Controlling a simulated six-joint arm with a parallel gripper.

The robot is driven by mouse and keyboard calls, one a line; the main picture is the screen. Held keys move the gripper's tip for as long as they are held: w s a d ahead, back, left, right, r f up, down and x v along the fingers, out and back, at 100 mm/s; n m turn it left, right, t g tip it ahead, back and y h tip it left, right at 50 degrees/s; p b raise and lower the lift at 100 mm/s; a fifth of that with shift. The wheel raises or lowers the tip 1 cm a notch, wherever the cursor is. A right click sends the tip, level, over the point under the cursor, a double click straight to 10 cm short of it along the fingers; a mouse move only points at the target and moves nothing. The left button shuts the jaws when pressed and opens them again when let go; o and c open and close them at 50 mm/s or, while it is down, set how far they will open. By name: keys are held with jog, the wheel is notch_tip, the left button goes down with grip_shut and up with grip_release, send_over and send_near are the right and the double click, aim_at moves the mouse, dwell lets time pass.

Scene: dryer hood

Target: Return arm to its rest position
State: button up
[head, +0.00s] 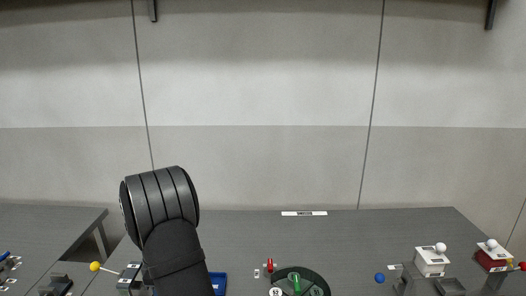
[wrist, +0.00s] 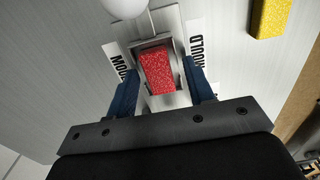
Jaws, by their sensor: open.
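In the wrist view my gripper (wrist: 160,80) is open, with one blue finger on each side of a pale mould (wrist: 169,100) labelled "MOULD". A red speckled block (wrist: 157,72) lies in the mould, between the fingers in the picture. I see gaps beside the block; whether the fingers touch the mould I cannot tell. In the head view only my black arm (head: 180,258) shows, raised left of centre; the gripper itself is not seen there.
A white ball on a thin rod (wrist: 124,6) stands beyond the mould. A yellow speckled block (wrist: 270,16) lies at upper right. In the head view, a dark table (head: 350,235) carries a green round dial (head: 315,279), a blue tray (head: 218,281) and a white-knobbed box (head: 431,262).

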notch_tip(320, 180, up, 13)
notch_tip(320, 180, down, 13)
jog(key=shift+r, duration=0.1)
notch_tip(320, 180, up, 5)
jog(key=shift+w+f, duration=0.15)
jog(key=d+r, duration=0.7)
jog(key=d, duration=0.5)
jog(key=s+a+f, duration=0.2)
jog(key=s+a, duration=0.5)
jog(key=s, duration=0.3)
jog(key=a+f, duration=0.2)
jog(key=a, duration=0.1)
jog(key=s+a+f, duration=0.1)
jog(key=a+f, duration=0.1)
jog(key=a, duration=0.1)
jog(key=s+a+f, duration=0.1)
jog(key=a+f, duration=0.1)
jog(key=a, duration=0.1)
jog(key=shift+s+a+f, duration=0.2)
jog(key=shift+a+f, duration=0.05)
jog(key=f, duration=0.1)
jog(key=a+f, duration=0.1)
jog(key=f, duration=0.1)
jog(key=shift+s+f, duration=0.1)
jog(key=shift+f, duration=0.65)
jog(key=shift+o, duration=0.4)
